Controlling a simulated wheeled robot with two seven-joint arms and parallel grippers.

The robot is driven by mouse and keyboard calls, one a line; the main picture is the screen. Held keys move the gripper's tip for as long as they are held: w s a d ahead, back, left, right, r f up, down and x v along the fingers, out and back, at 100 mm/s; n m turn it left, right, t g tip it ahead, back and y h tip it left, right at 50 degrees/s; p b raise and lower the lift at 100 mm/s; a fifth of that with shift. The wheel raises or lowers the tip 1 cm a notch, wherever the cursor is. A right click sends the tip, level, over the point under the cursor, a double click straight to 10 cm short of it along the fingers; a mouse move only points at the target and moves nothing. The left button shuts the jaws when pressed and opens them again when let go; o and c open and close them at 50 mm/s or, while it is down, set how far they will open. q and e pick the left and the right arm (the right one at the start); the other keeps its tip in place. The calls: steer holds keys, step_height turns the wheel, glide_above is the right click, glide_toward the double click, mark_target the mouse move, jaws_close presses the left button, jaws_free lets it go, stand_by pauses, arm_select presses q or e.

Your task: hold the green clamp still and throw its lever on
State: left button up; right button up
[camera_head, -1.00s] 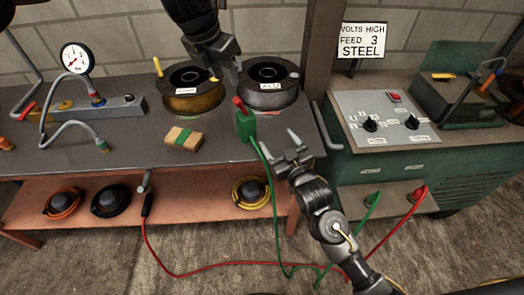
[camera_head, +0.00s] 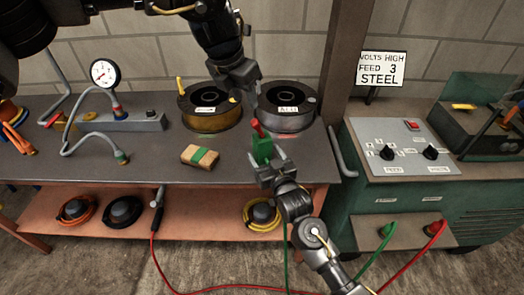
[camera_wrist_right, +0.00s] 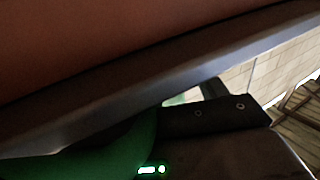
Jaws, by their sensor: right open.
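The green clamp (camera_head: 262,149) stands at the front edge of the workbench in the head view, with its red-tipped lever (camera_head: 257,128) pointing up. My right gripper (camera_head: 266,163) is open at the clamp's lower part, with its fingertips to either side; contact is not clear. In the right wrist view a blurred green surface (camera_wrist_right: 110,150), probably the clamp, lies close beside a dark finger (camera_wrist_right: 212,117). My left gripper (camera_head: 251,101) hangs above and behind the clamp, near the lever and apart from it. Its jaw opening is not clear from this angle.
A copper spool (camera_head: 211,121) and a grey spool (camera_head: 290,121) stand just behind. A green cable (camera_head: 286,268) hangs below the bench. The green welder (camera_head: 405,190) stands to the right.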

steer(key=shift+x, duration=1.3)
arm_select(q)
steer(key=shift+c, duration=0.3)
arm_select(e)
steer(key=c, duration=1.4)
arm_select(q)
steer(key=shift+s, duration=0.1)
steer(key=shift+c, duration=1.2)
steer(key=s+d+f+m+g+h, duration=0.1)
steer(key=s+d+f+m+h, duration=0.1)
steer(key=s+f+h, duration=0.1)
steer(key=s+d+f+m+g+h, duration=0.1)
steer(key=d+f, duration=0.1)
steer(key=shift+s+f+m+g+h, duration=0.1)
steer(key=shift+s+m+g+h, duration=0.05)
steer(key=shift+m+g+h, duration=0.2)
jaws_close()
steer(key=a+f+m+t+h, duration=0.1)
steer(key=a+f+t+h, duration=0.1)
steer(key=a, duration=0.7)
steer(key=a+f+m+t+h, duration=0.1)
steer(key=a+f+t+h, duration=0.1)
steer(key=a, duration=0.7)
steer(key=shift+w+t+h, duration=0.35)
steer(key=shift+t+h, duration=0.1)
steer(key=shift+h, duration=0.4)
steer(key=shift+d, duration=0.1)
